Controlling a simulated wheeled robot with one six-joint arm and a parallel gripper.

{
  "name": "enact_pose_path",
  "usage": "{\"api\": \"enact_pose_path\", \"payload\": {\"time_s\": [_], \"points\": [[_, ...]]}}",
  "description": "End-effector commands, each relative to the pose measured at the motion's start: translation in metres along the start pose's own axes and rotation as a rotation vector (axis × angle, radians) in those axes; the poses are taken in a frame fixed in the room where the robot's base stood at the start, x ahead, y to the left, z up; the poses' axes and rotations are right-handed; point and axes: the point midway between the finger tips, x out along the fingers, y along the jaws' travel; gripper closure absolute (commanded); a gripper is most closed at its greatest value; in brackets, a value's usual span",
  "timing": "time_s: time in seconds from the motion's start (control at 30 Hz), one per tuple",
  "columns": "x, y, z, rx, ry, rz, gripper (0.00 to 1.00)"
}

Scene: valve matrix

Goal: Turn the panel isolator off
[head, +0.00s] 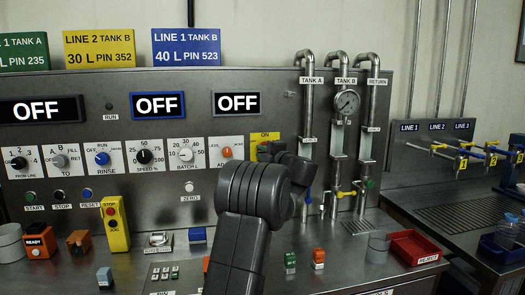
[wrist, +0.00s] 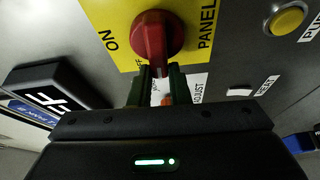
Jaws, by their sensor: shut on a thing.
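The panel isolator is a red rotary knob (wrist: 153,36) on a yellow plate (wrist: 108,14), seen in the wrist view. The plate carries the words ON and PANEL, and a partly covered OFF. My gripper (wrist: 157,76) has its two fingers on either side of the knob's lower end and is shut on it. The knob's bar runs roughly up and down in the wrist view. In the head view the yellow plate (head: 264,136) shows its word ON at the top. My arm and gripper hide the knob and most of the plate there.
Three displays read OFF, one being the blue-framed display (head: 157,105). Dials stand to the left of the isolator, among them the batch dial (head: 185,155). Steel pipes (head: 309,110) rise close on the right. A yellow button (wrist: 286,20) sits near the plate.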

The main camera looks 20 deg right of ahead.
Motion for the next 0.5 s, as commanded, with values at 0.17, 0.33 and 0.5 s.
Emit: {"api": "enact_pose_path", "payload": {"time_s": [0.17, 0.33, 0.5], "points": [[0.0001, -0.0011, -0.0002, -0.05, 0.0, -0.022, 1.0], [0.0002, -0.002, -0.0002, -0.072, 0.0, -0.031, 1.0], [0.0002, -0.0024, -0.0002, -0.077, 0.0, -0.033, 1.0]]}}
